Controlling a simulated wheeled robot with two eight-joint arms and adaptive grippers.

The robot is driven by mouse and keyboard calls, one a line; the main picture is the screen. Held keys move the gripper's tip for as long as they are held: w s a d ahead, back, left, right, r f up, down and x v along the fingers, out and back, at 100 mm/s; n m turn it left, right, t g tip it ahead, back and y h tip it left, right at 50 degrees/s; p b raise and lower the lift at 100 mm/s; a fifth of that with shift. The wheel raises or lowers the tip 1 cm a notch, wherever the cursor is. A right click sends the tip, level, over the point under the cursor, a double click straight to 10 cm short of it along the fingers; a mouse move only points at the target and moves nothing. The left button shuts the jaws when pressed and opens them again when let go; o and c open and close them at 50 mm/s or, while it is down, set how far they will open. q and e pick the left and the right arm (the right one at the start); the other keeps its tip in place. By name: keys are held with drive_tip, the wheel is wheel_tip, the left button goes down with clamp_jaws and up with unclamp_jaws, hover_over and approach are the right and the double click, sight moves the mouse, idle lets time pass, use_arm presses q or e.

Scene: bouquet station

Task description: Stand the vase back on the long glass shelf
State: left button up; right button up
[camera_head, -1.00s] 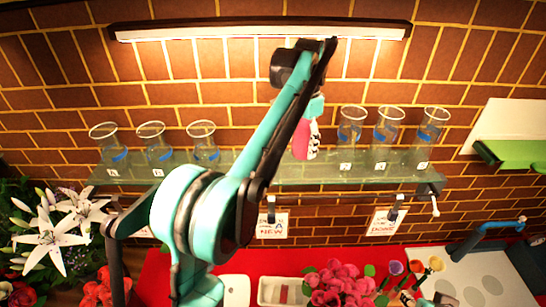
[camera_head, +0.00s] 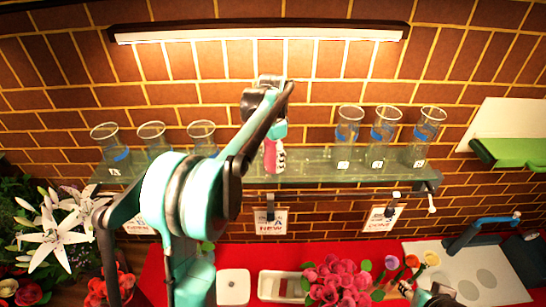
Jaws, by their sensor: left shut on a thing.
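The long glass shelf (camera_head: 300,171) runs across the brick wall. My left arm reaches up in front of it. My left gripper (camera_head: 274,157) is at the shelf's middle stretch, between the two groups of glass vases, pointing down. Pink and white parts with dark marks show at its end. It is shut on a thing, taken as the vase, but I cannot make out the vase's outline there. I cannot tell whether its base touches the shelf.
Clear blue-banded vases stand left (camera_head: 152,138) and right (camera_head: 384,134) of the gripper. A lamp bar (camera_head: 260,32) is above. Signs (camera_head: 271,221) hang from a rail below. White lilies (camera_head: 56,240), pink flowers (camera_head: 338,282) and a white tray (camera_head: 268,286) are below.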

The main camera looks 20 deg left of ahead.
use_arm(q)
drive_tip(key=shift+s, duration=0.2)
drive_tip(key=o, duration=1.7)
drive_tip(key=shift+c, duration=0.2)
drive_tip(key=shift+o, duration=0.9)
drive_tip(key=shift+w, duration=0.1)
drive_tip(key=shift+r, duration=0.15)
wheel_tip(320, 180, up, 7)
drive_tip(key=b, duration=0.1)
drive_tip(key=shift+r, duration=0.15)
